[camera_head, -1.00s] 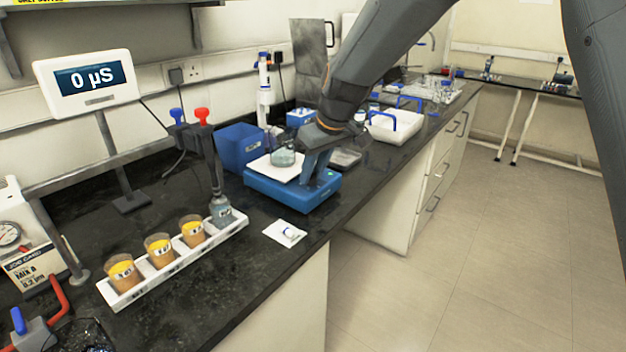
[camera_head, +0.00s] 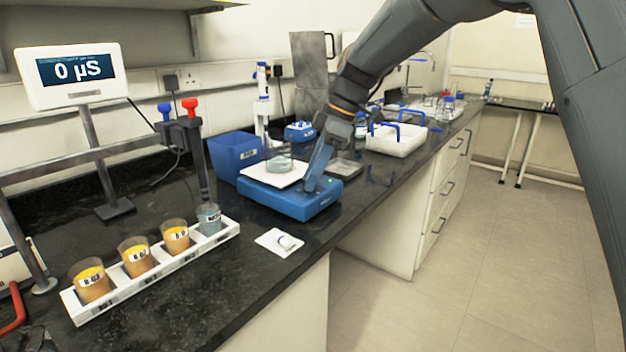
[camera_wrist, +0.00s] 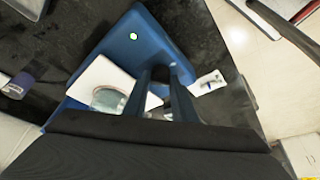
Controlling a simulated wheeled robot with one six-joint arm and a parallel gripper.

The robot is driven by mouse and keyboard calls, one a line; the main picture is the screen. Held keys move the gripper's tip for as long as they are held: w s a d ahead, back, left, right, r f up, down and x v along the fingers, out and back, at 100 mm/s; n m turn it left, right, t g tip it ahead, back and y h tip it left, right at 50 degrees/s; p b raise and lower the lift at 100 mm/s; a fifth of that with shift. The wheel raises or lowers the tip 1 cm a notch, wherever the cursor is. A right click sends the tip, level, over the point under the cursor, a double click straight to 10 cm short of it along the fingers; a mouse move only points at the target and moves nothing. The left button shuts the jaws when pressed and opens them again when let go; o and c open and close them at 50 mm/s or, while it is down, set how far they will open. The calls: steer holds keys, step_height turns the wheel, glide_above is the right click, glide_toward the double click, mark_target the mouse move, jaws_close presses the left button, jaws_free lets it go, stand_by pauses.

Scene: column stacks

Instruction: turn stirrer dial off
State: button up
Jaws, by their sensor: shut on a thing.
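The blue stirrer (camera_head: 285,204) stands on the black bench, and its blue body also shows in the wrist view (camera_wrist: 152,45). A glass beaker (camera_head: 278,160) with pale liquid stands on its white top plate (camera_head: 258,177). A green light (camera_wrist: 133,36) glows on the stirrer in the wrist view. My gripper (camera_head: 311,186) reaches down at a tilt onto the stirrer's front right part. In the wrist view its two blue fingers (camera_wrist: 166,74) are close together and shut at the dial. The dial is mostly hidden by the fingers, so its setting cannot be read.
A white rack (camera_head: 150,276) with several amber beakers and a probe stands at front left. A small white card (camera_head: 283,243) lies in front of the stirrer. A blue box (camera_head: 234,152) and a pipette stand (camera_head: 262,110) are behind it.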

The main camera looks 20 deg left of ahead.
steer(key=n, duration=0.2)
steer(key=n+g+h, duration=0.1)
steer(key=n, duration=0.1)
steer(key=shift+w+f+n, duration=0.1)
steer(key=shift+w+n, duration=0.05)
steer(key=shift+n, duration=0.15)
steer(key=n, duration=0.2)
steer(key=n+g+h, duration=0.1)
steer(key=n, duration=0.1)
steer(key=shift+w+a+n+h, duration=0.1)
steer(key=shift+a+n+h, duration=0.05)
steer(key=shift+n+h, duration=0.15)
steer(key=shift+g, duration=0.3)
steer(key=o, duration=0.8)
steer(key=shift+c, duration=0.2)
steer(key=v, duration=0.8)
